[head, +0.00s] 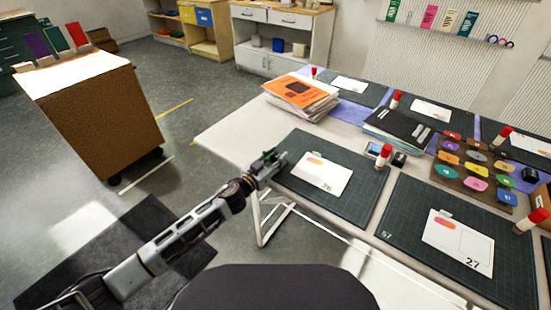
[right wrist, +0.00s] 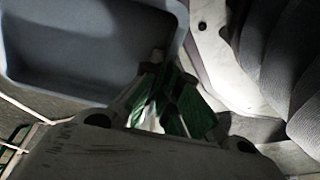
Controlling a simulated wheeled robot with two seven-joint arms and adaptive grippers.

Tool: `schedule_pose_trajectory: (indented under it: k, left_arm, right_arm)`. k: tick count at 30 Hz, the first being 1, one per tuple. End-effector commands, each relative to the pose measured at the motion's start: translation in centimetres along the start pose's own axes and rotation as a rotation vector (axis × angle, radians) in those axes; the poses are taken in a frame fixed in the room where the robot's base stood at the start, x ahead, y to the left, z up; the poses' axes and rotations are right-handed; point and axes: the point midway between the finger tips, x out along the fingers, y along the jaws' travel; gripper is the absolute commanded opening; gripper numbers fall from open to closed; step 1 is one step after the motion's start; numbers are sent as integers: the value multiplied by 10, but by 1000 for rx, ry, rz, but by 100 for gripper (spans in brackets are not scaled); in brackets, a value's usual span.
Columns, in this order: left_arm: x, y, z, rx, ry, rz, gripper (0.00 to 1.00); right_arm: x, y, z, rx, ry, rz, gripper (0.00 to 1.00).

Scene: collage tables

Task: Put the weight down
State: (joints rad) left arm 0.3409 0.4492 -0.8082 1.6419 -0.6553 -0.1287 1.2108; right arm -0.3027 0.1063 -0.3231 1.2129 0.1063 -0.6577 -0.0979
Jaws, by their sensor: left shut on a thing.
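My left gripper (head: 272,160) is at the near left edge of the long table, by the corner of a dark cutting mat (head: 357,202) with a white card (head: 322,174) on it. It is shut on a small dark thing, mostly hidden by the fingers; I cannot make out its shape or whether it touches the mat. A small black block (head: 399,159) stands on the table beyond the mat, beside a red-capped glue stick (head: 383,157). My right gripper (right wrist: 175,85) shows green finger pads in the dim right wrist view; whether they are apart is unclear.
A paper stack with an orange cover (head: 302,92) and a black folder (head: 398,126) lie farther back. A second mat (head: 400,205) with a card is to the right, near a tray of coloured pieces (head: 448,172). Bare white tabletop (head: 240,128) lies at the left. A grey-blue bin (right wrist: 70,60) is beside my right gripper.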

Motion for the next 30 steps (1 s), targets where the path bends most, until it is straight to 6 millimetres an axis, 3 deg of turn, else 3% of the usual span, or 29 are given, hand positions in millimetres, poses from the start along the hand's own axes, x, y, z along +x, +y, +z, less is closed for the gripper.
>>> schedule_pose_trajectory:
  k: [3, 12, 29, 30]
  left_arm:
    - [0, 0, -1, 0, 2, 0, 4]
    - [0, 0, -1, 0, 2, 0, 4]
    - [0, 0, 2, -1, 2, 1, 4]
    - [0, 0, 3, 0, 1, 1, 39]
  right_arm:
    - [-4, 16, 18, 48, -13, 30, 0]
    - [-15, 62, 43, 139, -21, 112, 0]
    - [-17, 69, 44, 148, -20, 123, 0]
    - [-17, 69, 44, 148, -20, 122, 0]
